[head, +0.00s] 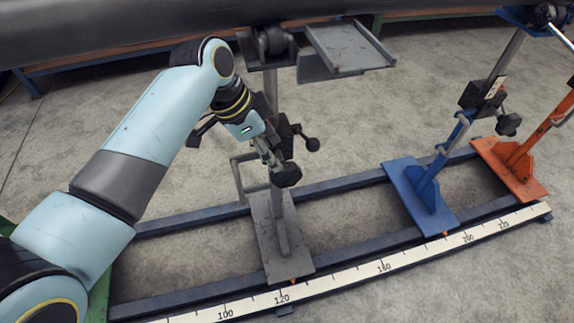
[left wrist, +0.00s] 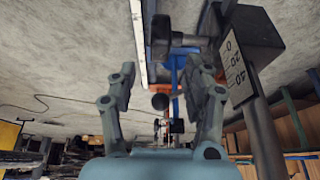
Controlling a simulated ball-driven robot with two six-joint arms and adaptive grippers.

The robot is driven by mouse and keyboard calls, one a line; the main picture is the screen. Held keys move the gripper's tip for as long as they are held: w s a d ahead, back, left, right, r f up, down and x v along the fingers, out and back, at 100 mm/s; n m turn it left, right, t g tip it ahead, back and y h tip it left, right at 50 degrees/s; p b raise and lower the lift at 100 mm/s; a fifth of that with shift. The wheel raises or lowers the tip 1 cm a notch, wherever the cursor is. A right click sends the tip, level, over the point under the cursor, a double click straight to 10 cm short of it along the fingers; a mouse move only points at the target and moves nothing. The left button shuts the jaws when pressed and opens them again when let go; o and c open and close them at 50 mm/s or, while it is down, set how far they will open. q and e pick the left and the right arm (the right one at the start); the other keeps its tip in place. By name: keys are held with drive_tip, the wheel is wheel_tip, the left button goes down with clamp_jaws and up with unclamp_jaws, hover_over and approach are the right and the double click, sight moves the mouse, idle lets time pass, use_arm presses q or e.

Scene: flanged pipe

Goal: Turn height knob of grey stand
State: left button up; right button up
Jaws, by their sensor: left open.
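The grey stand (head: 282,235) stands on the rails in the middle of the head view, with a grey foot plate and an upright post. A dark knob (head: 287,175) is at its post, close to the fingertips; a ball-ended handle (head: 312,144) sticks out to the right. My left gripper (head: 272,160) points down at the post and partly hides it. In the left wrist view my left gripper (left wrist: 164,85) is open, its fingers apart. A dark handle (left wrist: 160,30) joined to the scale-marked clamp block (left wrist: 262,38) lies beyond the fingertips. Contact cannot be told. My right gripper is not in view.
A blue stand (head: 419,200) and an orange stand (head: 510,170) stand to the right on the same rails. A ruler strip (head: 345,275) runs along the front. A big dark pipe (head: 130,25) crosses above. A grey shelf bracket (head: 345,48) is right of the stand's top.

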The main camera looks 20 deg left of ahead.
sight(285, 171)
use_arm(q)
drive_tip(key=b+x, duration=0.2)
drive_tip(key=x, duration=0.6)
drive_tip(key=shift+f, duration=0.2)
drive_tip(key=shift+c, duration=0.3)
clamp_jaws()
drive_tip(key=shift+a+h, duration=0.1)
drive_tip(key=shift+h, duration=0.2)
